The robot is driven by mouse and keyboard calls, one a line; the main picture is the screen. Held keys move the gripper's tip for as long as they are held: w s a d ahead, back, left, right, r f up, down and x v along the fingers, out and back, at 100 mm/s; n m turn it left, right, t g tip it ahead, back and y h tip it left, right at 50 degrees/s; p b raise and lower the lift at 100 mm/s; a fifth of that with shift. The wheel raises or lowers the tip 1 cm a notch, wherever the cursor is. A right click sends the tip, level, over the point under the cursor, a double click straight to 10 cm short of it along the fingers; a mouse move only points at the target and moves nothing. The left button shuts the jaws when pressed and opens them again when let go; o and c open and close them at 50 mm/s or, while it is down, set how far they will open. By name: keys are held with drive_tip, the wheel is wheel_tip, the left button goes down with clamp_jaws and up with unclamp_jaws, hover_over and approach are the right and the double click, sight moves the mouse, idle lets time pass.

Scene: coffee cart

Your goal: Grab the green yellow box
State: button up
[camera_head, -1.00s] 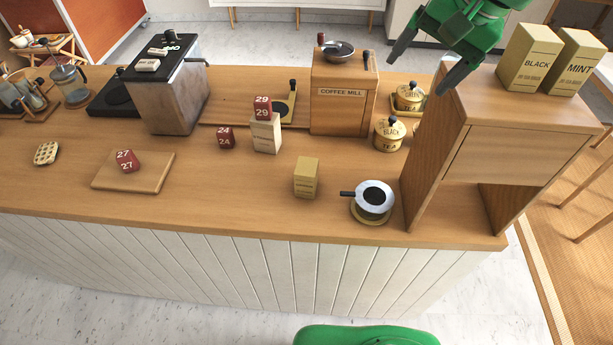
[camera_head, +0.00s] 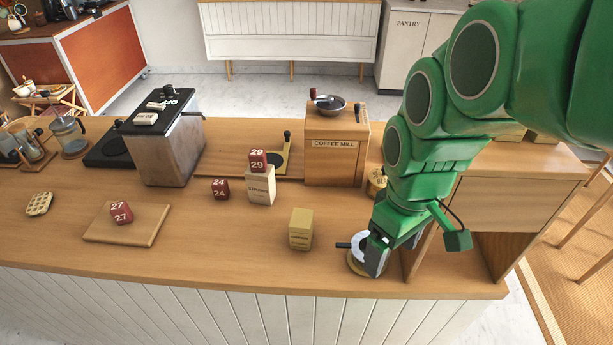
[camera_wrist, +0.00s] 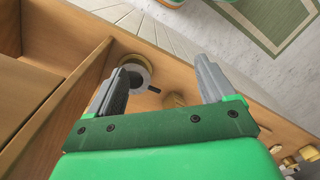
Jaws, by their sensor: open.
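A small green-yellow box (camera_head: 301,229) stands upright on the wooden counter, left of a small round pot (camera_head: 358,243) with a dark handle. My gripper (camera_head: 378,252) is in front of the pot in the head view and hides part of it. It is right of the box and apart from it. In the wrist view my gripper (camera_wrist: 163,75) is open with nothing between its fingers. The pot (camera_wrist: 136,66) shows beyond the left finger, and a yellowish piece, likely the box (camera_wrist: 172,101), shows low between the fingers.
A wooden cabinet (camera_head: 505,205) stands just right of my gripper. The BLACK and MINT boxes on it are mostly hidden by my arm. A coffee mill (camera_head: 336,150), a block marked 29 (camera_head: 258,160) and a block marked 24 (camera_head: 220,189) stand behind the box.

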sight(302, 229)
drive_tip(key=w+a+f+n, duration=0.3)
drive_tip(key=w+a+n, duration=0.2)
drive_tip(key=n, duration=0.3)
drive_tip(key=w+a+f+n, duration=0.3)
drive_tip(key=w+a+n, duration=0.2)
drive_tip(key=n, duration=0.4)
drive_tip(key=w+a+f+n, duration=0.4)
drive_tip(key=w+a+n, duration=0.1)
drive_tip(key=n, duration=0.4)
drive_tip(key=shift+w+a+t, duration=0.25)
drive_tip(key=shift+w+t, duration=0.15)
drive_tip(key=shift+w, duration=0.4)
drive_tip(key=shift+w+a+f+n, duration=0.1)
drive_tip(key=shift+a+f+n, duration=0.05)
drive_tip(key=shift+f+n, duration=0.25)
drive_tip(key=shift+w+f, duration=0.1)
drive_tip(key=shift+f, duration=3.5)
drive_tip(key=c, duration=1.1)
